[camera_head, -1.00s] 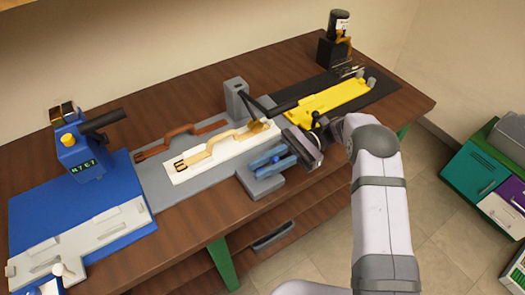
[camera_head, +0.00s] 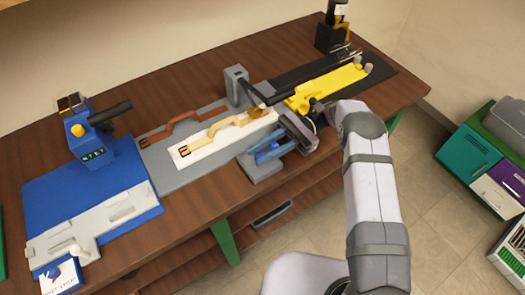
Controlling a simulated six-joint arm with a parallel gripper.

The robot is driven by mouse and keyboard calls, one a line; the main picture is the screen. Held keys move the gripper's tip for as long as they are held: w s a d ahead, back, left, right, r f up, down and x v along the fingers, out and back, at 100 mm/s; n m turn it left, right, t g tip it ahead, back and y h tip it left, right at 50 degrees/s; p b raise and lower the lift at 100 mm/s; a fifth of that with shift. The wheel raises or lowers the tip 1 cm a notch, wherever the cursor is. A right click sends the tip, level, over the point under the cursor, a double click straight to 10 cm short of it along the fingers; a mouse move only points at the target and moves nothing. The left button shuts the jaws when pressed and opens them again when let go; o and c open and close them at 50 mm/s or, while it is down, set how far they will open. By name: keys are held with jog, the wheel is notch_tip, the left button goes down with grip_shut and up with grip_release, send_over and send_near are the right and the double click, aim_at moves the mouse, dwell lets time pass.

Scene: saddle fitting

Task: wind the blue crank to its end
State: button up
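The blue crank (camera_head: 272,152) sits on a grey block (camera_head: 262,168) at the front edge of the bench, near the middle. My gripper (camera_head: 288,140) is low over the right side of the crank, coming in from the right. The gripper's body overlaps part of the crank, and its fingertips are too small and hidden to tell whether they touch or grip it. Behind the crank, a white plate (camera_head: 208,150) carries a tan strap-like piece (camera_head: 225,128) on a grey base (camera_head: 160,178).
A dark lever on a grey post (camera_head: 236,88) reaches over the plate. A yellow tray (camera_head: 325,88) on a black mat lies right. A blue station with a display (camera_head: 90,145) stands left. A brown strap (camera_head: 175,128) lies behind the plate. Bare wood shows at the back.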

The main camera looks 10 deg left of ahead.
jog(key=shift+o, duration=0.9)
notch_tip(320, 180, up, 10)
jog(key=p, duration=1)
jog(key=shift+w+f+b, duration=0.1)
jog(key=shift+f+b, duration=0.05)
jog(key=shift+b, duration=0.25)
jog(key=d+f+m+t+y+b, duration=0.1)
jog(key=t+b, duration=0.4)
jog(key=b, duration=0.6)
jog(key=w+d+f+m+t+y+b, duration=0.1)
jog(key=f+m+t+b, duration=0.4)
jog(key=b, duration=0.6)
jog(key=w+d+f+m+t+y+b, duration=0.1)
jog(key=d+f+m+t+y+b, duration=0.2)
jog(key=b, duration=0.9)
jog(key=shift+d+f+m+t, duration=0.2)
jog(key=shift+d+m+t, duration=0.1)
jog(key=shift+m+t, duration=0.35)
jog(key=shift+d+f+m+t, duration=0.25)
jog(key=shift+m+t, duration=0.2)
jog(key=shift+t, duration=0.3)
